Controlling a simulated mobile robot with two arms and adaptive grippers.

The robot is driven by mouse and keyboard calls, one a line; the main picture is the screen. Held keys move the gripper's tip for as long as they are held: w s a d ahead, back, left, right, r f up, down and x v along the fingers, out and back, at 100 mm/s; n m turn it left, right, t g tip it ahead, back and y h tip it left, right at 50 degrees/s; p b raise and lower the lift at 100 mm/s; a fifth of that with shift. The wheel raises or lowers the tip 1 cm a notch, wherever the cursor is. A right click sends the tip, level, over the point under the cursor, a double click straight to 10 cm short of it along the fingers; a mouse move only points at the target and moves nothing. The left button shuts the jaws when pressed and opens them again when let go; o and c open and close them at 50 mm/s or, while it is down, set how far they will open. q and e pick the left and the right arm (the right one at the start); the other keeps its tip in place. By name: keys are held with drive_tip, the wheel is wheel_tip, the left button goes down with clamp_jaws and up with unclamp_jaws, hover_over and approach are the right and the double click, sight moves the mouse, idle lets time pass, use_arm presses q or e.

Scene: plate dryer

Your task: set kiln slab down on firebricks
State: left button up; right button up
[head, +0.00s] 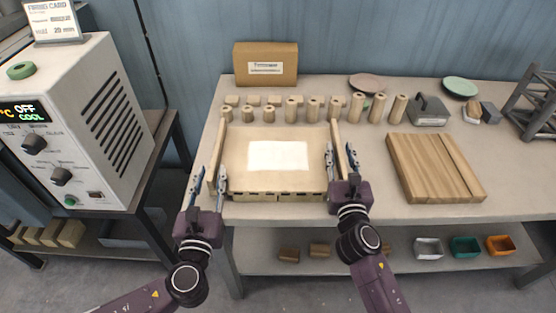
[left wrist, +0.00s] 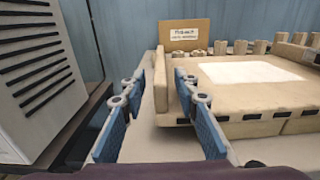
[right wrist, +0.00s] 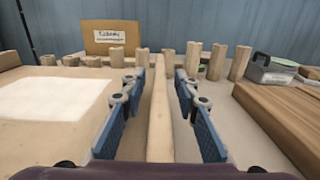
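The kiln slab (head: 240,173) is a wide tan board with a white square patch on top, lying level near the front of the table. Tan firebricks (head: 256,198) show under its front edge, with small dark marks along the seam; I cannot tell whether it touches them everywhere. A long pale bar runs along each side, the left bar (head: 213,163) and the right bar (head: 341,150). My left gripper (head: 207,178) is open at the left bar, its fingers apart on either side. My right gripper (head: 341,160) is open, its fingers on either side of the right bar (right wrist: 159,115).
Several short posts (head: 291,108) stand in rows behind the slab, with a cardboard box (head: 265,65) at the back. A thick wooden board (head: 433,167) lies right of my right gripper. A kiln controller (head: 75,120) stands on the left. Bins sit on the lower shelf (head: 380,235).

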sight(209, 184)
use_arm(q)
drive_tip(key=s, duration=0.4)
use_arm(e)
drive_tip(key=shift+s, duration=0.1)
drive_tip(key=s, duration=1.2)
drive_tip(key=shift+w, duration=0.1)
drive_tip(key=shift+r+p, duration=0.45)
drive_tip(key=shift+p, duration=0.05)
use_arm(q)
drive_tip(key=s, duration=0.8)
